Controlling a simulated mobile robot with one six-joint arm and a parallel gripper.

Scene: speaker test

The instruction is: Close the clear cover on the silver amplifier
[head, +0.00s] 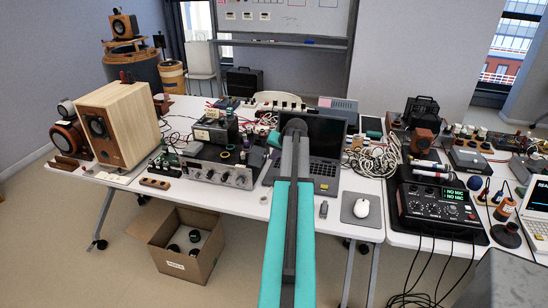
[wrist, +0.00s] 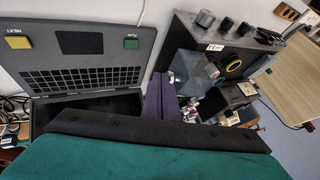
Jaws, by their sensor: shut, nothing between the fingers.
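The silver amplifier (head: 217,174) sits on the white table left of my arm, its knobbed front facing me. In the head view the fingers are mostly hidden near the amplifier's right end.
An open laptop (head: 325,135) stands right of the amplifier, behind my arm. A wooden speaker (head: 118,125) stands at left. Dark boxes (head: 211,131) and cables crowd behind the amplifier. A mouse pad (head: 350,215) and a black mixer (head: 432,205) are at right.

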